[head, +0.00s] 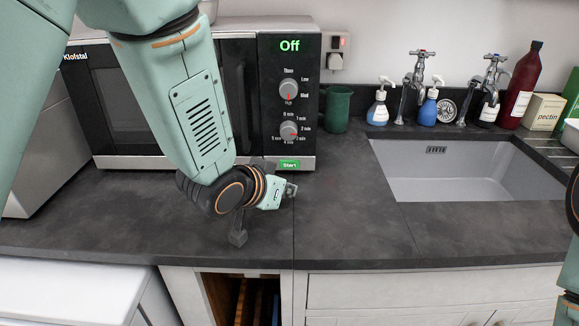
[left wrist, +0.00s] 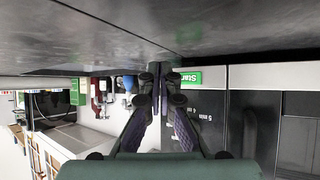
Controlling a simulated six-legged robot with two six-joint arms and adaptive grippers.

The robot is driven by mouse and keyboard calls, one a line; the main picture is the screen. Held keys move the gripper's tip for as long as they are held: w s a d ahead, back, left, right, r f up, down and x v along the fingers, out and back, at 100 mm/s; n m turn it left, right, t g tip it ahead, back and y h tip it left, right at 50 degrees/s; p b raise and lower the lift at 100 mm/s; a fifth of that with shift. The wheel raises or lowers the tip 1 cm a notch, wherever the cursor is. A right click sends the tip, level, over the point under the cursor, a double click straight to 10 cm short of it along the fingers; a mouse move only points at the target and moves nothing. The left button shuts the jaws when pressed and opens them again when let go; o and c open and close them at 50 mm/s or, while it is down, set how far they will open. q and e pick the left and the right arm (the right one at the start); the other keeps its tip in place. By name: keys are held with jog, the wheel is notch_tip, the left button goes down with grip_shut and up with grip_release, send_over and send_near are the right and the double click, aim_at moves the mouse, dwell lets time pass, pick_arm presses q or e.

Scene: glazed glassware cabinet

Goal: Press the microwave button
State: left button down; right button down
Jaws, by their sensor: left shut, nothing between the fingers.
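The microwave (head: 200,95) stands on the dark counter with its display reading "Off". Its green Start button (head: 290,164) is at the bottom of the control panel and also shows, upside down, in the left wrist view (left wrist: 190,78). My left gripper (head: 288,190) is in front of and below the button in the head view; its fingers are mostly hidden there. In the left wrist view, its shut, empty fingers (left wrist: 160,78) appear just left of the button. I cannot tell whether they touch anything. Only parts of my right arm show at the right edge of the head view.
A green cup (head: 337,110) stands right of the microwave, below a wall socket (head: 337,50). Farther right are soap bottles, taps (head: 415,75) and the sink (head: 455,172). The counter (head: 340,215) in front of the sink is clear.

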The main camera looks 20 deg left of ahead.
aim_at(290, 164)
pick_arm(q)
jog(key=w, duration=0.2)
jog(key=w+a, duration=0.1)
jog(key=shift+w+f, duration=0.2)
jog(key=shift+w, duration=0.2)
jog(key=shift+w+r, duration=0.2)
jog(key=shift+w, duration=0.25)
jog(key=shift+w+a, duration=0.3)
jog(key=shift+w, duration=0.05)
jog(key=shift+w+f, duration=0.2)
jog(key=shift+s+d+r, duration=0.1)
jog(key=shift+s+r, duration=0.05)
